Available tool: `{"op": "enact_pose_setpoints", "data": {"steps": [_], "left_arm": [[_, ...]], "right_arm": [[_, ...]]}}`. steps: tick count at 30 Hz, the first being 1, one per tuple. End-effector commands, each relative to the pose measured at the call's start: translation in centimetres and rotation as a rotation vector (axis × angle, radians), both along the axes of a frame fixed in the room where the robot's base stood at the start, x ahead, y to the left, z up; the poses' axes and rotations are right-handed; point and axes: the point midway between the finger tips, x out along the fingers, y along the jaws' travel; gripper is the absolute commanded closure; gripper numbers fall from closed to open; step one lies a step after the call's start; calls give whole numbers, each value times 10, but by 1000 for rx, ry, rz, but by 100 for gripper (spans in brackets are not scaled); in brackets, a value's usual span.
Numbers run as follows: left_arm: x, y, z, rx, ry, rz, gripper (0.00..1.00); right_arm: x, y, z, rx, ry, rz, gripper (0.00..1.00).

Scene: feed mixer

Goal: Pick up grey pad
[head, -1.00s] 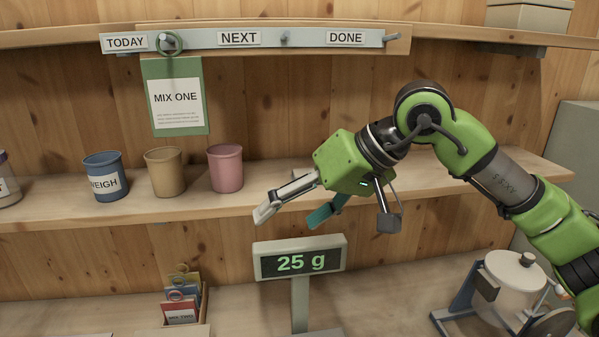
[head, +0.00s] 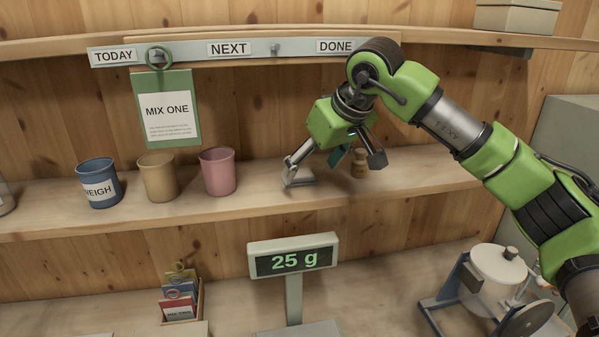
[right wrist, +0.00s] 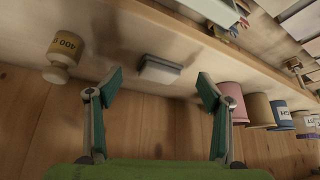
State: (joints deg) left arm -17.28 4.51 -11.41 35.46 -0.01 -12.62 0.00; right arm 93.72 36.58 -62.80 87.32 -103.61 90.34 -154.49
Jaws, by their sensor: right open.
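The grey pad (right wrist: 160,69) is a small block with a pale top and a darker side. It lies on the wooden shelf between and beyond my right fingertips in the right wrist view. In the head view the pad (head: 304,178) is partly hidden behind a finger of my right gripper (head: 333,170). That gripper also shows in the right wrist view (right wrist: 160,88), with its teal-lined fingers spread wide and nothing held between them. My left gripper is in neither view.
A brass 400-marked weight (right wrist: 62,58) stands on the shelf beside the gripper, also in the head view (head: 361,165). Pink (head: 217,172), tan (head: 158,178) and blue (head: 99,184) cups stand to the left.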

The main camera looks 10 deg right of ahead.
Motion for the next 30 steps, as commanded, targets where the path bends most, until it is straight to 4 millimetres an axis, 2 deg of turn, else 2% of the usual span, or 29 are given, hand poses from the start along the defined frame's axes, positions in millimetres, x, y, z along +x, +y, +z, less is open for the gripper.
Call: {"op": "enact_pose_setpoints", "data": {"steps": [4,6,12,18,19,23,24,30], "left_arm": [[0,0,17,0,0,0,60],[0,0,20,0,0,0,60],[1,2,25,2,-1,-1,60],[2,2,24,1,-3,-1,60],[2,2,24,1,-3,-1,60],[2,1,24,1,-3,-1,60],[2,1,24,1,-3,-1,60],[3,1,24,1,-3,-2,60]], "right_arm": [[22,10,4,1,4,-1,28],[28,12,-8,-1,5,1,28],[37,15,-25,0,1,1,28],[37,15,-26,1,0,1,28],[37,15,-26,1,0,1,30],[37,15,-26,1,0,1,64],[37,15,-26,1,0,1,67],[37,15,-26,0,1,1,68]]}}
